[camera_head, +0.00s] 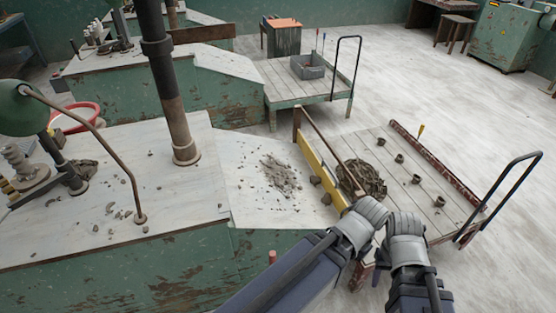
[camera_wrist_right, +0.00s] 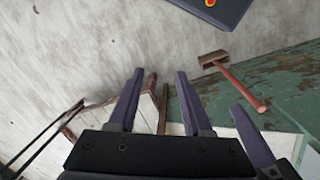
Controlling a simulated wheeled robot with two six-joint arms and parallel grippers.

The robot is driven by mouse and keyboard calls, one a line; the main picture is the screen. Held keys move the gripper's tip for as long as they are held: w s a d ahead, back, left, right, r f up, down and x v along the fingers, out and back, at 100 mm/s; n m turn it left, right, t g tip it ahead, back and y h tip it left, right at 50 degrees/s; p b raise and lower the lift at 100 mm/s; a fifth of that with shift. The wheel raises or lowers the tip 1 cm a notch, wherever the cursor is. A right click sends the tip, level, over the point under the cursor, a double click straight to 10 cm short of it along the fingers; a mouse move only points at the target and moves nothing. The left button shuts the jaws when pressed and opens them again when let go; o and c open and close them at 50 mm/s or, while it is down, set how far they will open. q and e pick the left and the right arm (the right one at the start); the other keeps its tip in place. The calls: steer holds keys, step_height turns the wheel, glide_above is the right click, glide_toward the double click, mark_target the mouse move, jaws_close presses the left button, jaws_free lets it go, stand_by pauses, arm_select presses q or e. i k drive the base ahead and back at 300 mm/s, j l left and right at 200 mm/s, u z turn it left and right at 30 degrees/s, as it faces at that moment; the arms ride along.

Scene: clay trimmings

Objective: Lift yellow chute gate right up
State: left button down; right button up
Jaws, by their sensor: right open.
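The yellow chute gate (camera_head: 322,172) is a long yellow board standing across the low end of the pale bench. A brown bar on posts (camera_head: 328,150) runs just above it. My two grey wrists hide its near end. My right gripper (camera_wrist_right: 160,72) is open and empty in the wrist view, pointing down beside the bench. In the head view only a little of it (camera_head: 377,274) shows below the wrists, apart from the gate. A dark finger (camera_wrist_right: 250,128), apparently my left gripper's, shows at the right of the wrist view; its opening cannot be told.
Clay trimmings (camera_head: 280,175) lie on the bench (camera_head: 245,195). Beyond the gate, a low cart (camera_head: 425,190) carries a clay heap (camera_head: 362,178) and several small lumps. A red-handled brush (camera_wrist_right: 240,86) shows near the green bench side. The floor to the right is clear.

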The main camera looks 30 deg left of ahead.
mark_target(339, 203)
steer(key=i+l+u, duration=0.2)
steer(key=u, duration=0.3)
steer(key=i+l+u, duration=0.35)
steer(key=u, duration=0.15)
steer(key=i+l+u, duration=0.2)
steer(key=l+u, duration=0.3)
